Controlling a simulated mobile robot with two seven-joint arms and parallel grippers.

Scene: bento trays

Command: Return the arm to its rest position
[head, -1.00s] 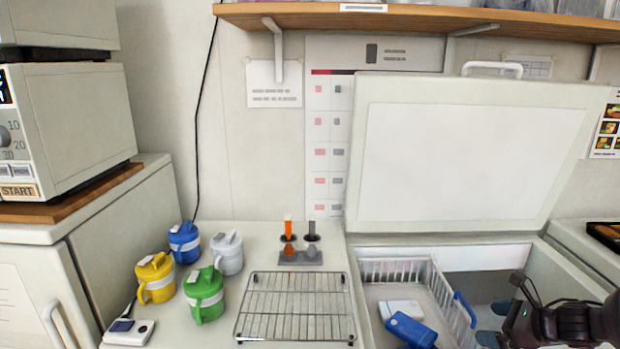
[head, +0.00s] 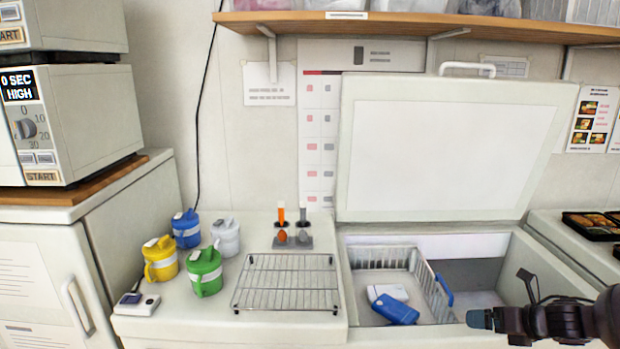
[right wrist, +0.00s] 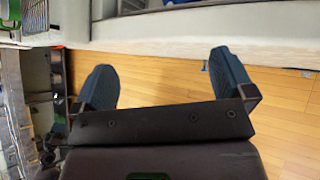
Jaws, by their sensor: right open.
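My right gripper (head: 480,319) is at the lower right of the head view, in front of the open chest freezer's front edge. In the right wrist view its two blue fingertips (right wrist: 165,85) stand wide apart with nothing between them. The wooden floor shows below and beyond them. My right arm comes in from the right edge of the head view. My left gripper is not in view.
The chest freezer (head: 458,328) has its lid (head: 445,150) raised and holds a wire basket (head: 432,285) with a blue pack (head: 396,309) and a white one. Several lidded mugs, a wire rack (head: 288,284) and a microwave (head: 90,125) stand to the left.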

